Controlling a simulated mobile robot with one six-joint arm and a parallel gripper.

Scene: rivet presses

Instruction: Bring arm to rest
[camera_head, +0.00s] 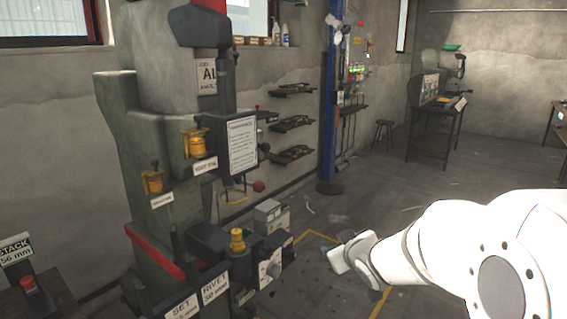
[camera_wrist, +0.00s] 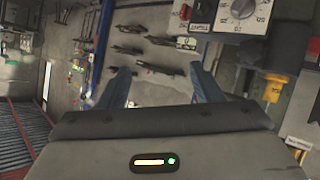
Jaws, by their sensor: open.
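My white arm (camera_head: 450,245) reaches in from the right edge of the head view, bent low over the floor to the right of the green rivet press (camera_head: 125,120). My gripper (camera_wrist: 160,77) shows in the wrist view, its two blue fingers wide apart with nothing between them. The fingers point towards the wall racks and a grey control box with a dial (camera_wrist: 240,12), which is beyond the right finger. My gripper's fingers cannot be made out in the head view. No contact with the press shows.
The press carries a yellow knob (camera_head: 237,240), yellow fittings (camera_head: 198,143) and signs on its front. Wall racks (camera_head: 293,124), a blue post (camera_head: 329,100), a stool (camera_head: 384,132) and a bench (camera_head: 436,130) stand farther back. Open floor (camera_head: 375,190) lies between.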

